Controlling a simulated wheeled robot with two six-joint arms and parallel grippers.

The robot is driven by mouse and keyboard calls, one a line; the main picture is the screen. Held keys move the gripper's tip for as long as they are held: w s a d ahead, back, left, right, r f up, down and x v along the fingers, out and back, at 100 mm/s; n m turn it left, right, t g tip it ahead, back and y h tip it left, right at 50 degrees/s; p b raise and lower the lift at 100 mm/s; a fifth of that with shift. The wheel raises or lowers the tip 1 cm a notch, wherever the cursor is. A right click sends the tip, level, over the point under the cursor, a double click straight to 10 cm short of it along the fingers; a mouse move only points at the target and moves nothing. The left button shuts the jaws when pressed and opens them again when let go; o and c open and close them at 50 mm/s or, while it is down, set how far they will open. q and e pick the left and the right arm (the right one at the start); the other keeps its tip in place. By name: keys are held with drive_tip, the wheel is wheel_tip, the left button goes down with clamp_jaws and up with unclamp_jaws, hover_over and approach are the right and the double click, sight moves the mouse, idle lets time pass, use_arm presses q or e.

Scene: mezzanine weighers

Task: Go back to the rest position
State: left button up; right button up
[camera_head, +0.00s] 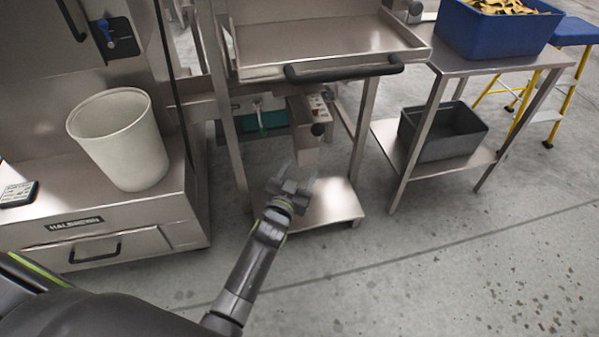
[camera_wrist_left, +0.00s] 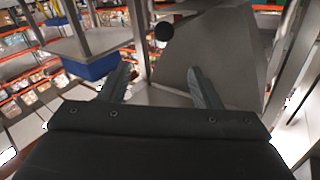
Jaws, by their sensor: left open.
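My left gripper (camera_head: 292,184) is in the middle of the head view, at the end of my arm that reaches up from the bottom. It is in front of the steel stand, above its low shelf (camera_head: 330,203). In the left wrist view its two fingers (camera_wrist_left: 163,88) are apart with nothing between them. A grey steel surface and a round black knob (camera_wrist_left: 164,31) show beyond the fingers. My right gripper is not in the head view.
A white bin (camera_head: 118,138) stands on the steel machine at left. A tray with a black handle (camera_head: 345,69) overhangs the stand. At right, a table (camera_head: 463,62) holds a blue crate (camera_head: 490,33), with a dark bin (camera_head: 443,133) below.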

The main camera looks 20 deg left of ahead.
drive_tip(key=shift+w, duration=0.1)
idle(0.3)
use_arm(q)
drive_tip(key=s+a+f+n+g+y, duration=0.1)
drive_tip(key=s+a+f+g, duration=0.25)
drive_tip(key=s+f, duration=0.5)
drive_tip(key=s+a+f+n+g, duration=0.1)
drive_tip(key=s+a+f+g, duration=0.2)
drive_tip(key=s+f+g, duration=0.5)
drive_tip(key=s+a+f+n+g+y, duration=0.1)
drive_tip(key=s+a+f+n, duration=0.15)
drive_tip(key=s+f, duration=0.65)
drive_tip(key=s+a+g+p, duration=0.1)
drive_tip(key=s+g+p, duration=0.1)
drive_tip(key=s+p, duration=0.6)
drive_tip(key=s+a+m+g+p, duration=0.1)
drive_tip(key=s+g+p, duration=0.1)
drive_tip(key=s+p, duration=0.7)
drive_tip(key=s, duration=0.8)
drive_tip(key=shift+s+a+f, duration=0.25)
drive_tip(key=shift+f, duration=0.1)
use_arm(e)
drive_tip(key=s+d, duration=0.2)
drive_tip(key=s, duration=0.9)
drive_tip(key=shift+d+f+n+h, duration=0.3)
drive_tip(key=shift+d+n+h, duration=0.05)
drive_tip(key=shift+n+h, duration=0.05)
